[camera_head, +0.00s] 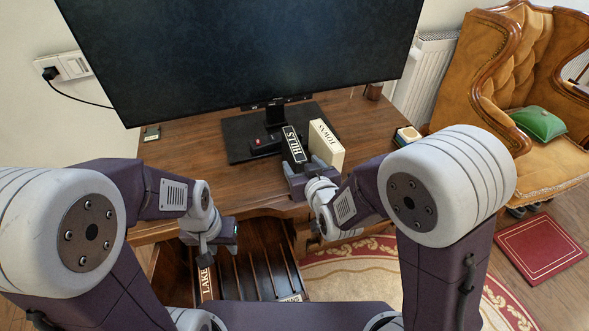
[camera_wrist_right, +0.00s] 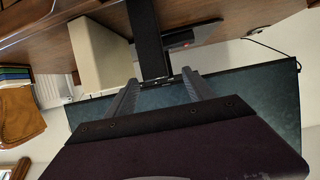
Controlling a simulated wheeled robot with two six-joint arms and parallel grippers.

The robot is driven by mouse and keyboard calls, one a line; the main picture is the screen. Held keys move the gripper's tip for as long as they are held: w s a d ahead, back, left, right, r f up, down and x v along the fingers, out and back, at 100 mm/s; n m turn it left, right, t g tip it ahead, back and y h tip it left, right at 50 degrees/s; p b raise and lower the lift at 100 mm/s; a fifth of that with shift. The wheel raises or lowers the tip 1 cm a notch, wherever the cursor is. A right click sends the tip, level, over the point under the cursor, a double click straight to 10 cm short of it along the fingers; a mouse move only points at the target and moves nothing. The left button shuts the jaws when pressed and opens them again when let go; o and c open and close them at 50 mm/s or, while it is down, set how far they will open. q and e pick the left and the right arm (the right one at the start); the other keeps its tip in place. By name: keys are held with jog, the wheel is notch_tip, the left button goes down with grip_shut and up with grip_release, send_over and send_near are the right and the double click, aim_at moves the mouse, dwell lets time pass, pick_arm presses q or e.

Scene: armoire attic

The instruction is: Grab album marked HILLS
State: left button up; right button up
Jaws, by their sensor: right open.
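The HILLS album (camera_head: 293,145) is black with white lettering on its spine and stands on the desk in front of the monitor. A cream album marked TOWNS (camera_head: 327,146) stands just right of it. My right gripper (camera_head: 304,170) is open and empty, at the near end of the HILLS album. In the right wrist view the black album (camera_wrist_right: 147,38) lies ahead of the gap between the fingers (camera_wrist_right: 160,88), with the cream album (camera_wrist_right: 97,55) beside it. My left gripper (camera_head: 214,245) hangs over the open drawer; its finger gap is unclear.
The monitor (camera_head: 245,55) on its stand fills the back of the desk (camera_head: 180,160). An open slotted drawer (camera_head: 262,270) below holds an album marked LAKE (camera_head: 206,284). A small cream-topped object (camera_head: 408,137) sits near the desk's right edge. An armchair (camera_head: 535,160) stands at the right.

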aim_at(299, 161)
jog(key=b+x, duration=0.1)
jog(key=x, duration=0.2)
jog(key=shift+f, duration=0.1)
jog(key=shift+w+a, duration=0.1)
jog(key=shift+w, duration=0.35)
jog(key=shift+w+f+b, duration=0.3)
jog(key=shift+b, duration=0.05)
jog(key=b+x, duration=0.1)
jog(key=x, duration=0.3)
jog(key=shift+w, duration=0.3)
jog(key=shift+r, duration=0.1)
grip_shut()
